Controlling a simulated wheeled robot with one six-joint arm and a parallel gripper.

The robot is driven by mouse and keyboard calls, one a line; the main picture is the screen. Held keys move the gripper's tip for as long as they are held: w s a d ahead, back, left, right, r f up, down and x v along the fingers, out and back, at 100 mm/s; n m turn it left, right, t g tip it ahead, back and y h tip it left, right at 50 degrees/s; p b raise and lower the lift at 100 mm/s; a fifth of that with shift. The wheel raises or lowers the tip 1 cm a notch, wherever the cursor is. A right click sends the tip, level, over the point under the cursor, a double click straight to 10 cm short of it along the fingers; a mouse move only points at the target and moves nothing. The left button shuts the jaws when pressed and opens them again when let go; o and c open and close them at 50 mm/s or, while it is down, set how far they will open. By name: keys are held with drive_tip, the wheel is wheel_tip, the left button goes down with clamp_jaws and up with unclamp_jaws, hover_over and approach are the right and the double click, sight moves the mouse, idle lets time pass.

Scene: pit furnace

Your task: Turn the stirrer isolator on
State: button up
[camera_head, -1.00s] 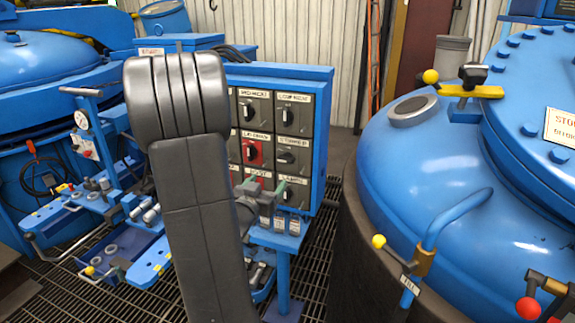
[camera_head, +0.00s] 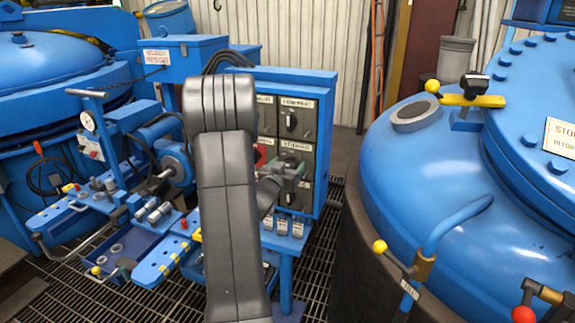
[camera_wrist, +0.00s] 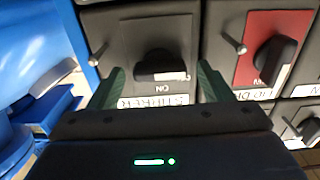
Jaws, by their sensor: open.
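The stirrer isolator is a dark grey box with a black rotary knob. In the wrist view, which shows the panel upside down, its knob (camera_wrist: 160,66) lies roughly horizontal, a pale mark at its right end. "ON" and a label, probably the stirrer's, show just below it. My gripper (camera_wrist: 162,84) is open, with its green fingers either side of the knob and apart from it. In the head view, my gripper (camera_head: 290,166) is in front of the middle-right isolator and hides most of its knob; the white label (camera_head: 295,147) above it stays visible.
A red-plated isolator (camera_wrist: 272,60) is beside it in the wrist view. The blue switch cabinet (camera_head: 323,140) holds several isolators close together. A large blue vessel (camera_head: 450,185) stands to the right, with grating floor between. A blue bench (camera_head: 160,262) with fittings is at left.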

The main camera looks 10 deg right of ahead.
drive_tip(key=c, duration=1)
drive_tip(key=shift+f+b, duration=0.1)
drive_tip(key=shift+b, duration=0.3)
drive_tip(key=m+b, duration=0.6)
drive_tip(key=b, duration=0.1)
drive_tip(key=m+b, duration=0.3)
drive_tip(key=b, duration=0.1)
drive_tip(key=shift+s+d+f, duration=0.1)
drive_tip(key=shift+f, duration=0.15)
drive_tip(key=m+b, duration=0.5)
drive_tip(key=shift+m+b, duration=1.15)
drive_tip(key=shift+m, duration=0.85)
drive_tip(key=shift+r, duration=0.1)
